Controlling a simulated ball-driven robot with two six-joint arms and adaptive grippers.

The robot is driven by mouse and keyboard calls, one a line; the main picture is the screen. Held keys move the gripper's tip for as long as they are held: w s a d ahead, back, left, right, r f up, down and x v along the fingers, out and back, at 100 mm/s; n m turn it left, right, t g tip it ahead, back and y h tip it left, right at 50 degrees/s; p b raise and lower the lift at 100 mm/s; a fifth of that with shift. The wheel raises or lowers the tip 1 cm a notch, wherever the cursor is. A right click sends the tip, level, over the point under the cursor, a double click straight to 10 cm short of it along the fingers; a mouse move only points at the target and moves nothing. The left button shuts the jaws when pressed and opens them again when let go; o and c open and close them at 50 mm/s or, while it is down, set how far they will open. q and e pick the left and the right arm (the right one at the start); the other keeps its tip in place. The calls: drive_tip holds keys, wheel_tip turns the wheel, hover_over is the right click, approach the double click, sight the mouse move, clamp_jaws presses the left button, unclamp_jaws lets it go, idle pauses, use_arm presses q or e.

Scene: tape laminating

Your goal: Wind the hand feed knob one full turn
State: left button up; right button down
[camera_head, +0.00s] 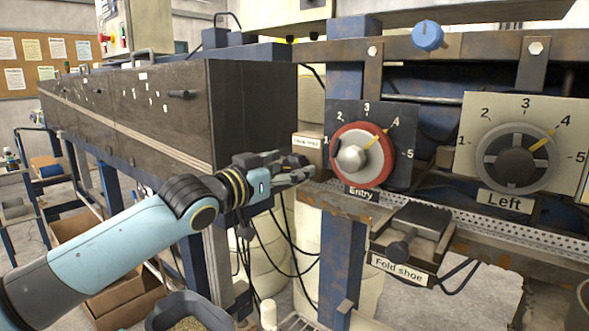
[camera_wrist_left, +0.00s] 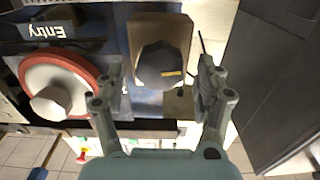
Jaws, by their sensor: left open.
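A dark grey knob (camera_wrist_left: 160,60) with a yellow mark sits on a tan plate (camera_wrist_left: 178,24) in the left wrist view. It appears to be the hand feed knob; no readable name shows on it there. In the head view a small tan plate (camera_head: 308,150) with a tiny label shows left of the Entry dial, and its knob is hidden or unclear behind my gripper. My left gripper (camera_head: 298,172) is open in front of this plate. In the left wrist view its fingers (camera_wrist_left: 155,86) stand on either side of the knob, with gaps visible.
The red-rimmed Entry dial (camera_head: 362,155) is close to the right of my left gripper and points near 4. Beyond it are the Left dial (camera_head: 515,158) and the Fold shoe block (camera_head: 410,230). A long dark cabinet (camera_head: 250,110) stands behind my left arm.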

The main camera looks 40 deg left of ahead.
use_arm(q)
drive_tip(key=shift+w+d, duration=0.1)
drive_tip(key=shift+w, duration=0.95)
drive_tip(key=c, duration=1.2)
drive_tip(key=shift+b, duration=0.3)
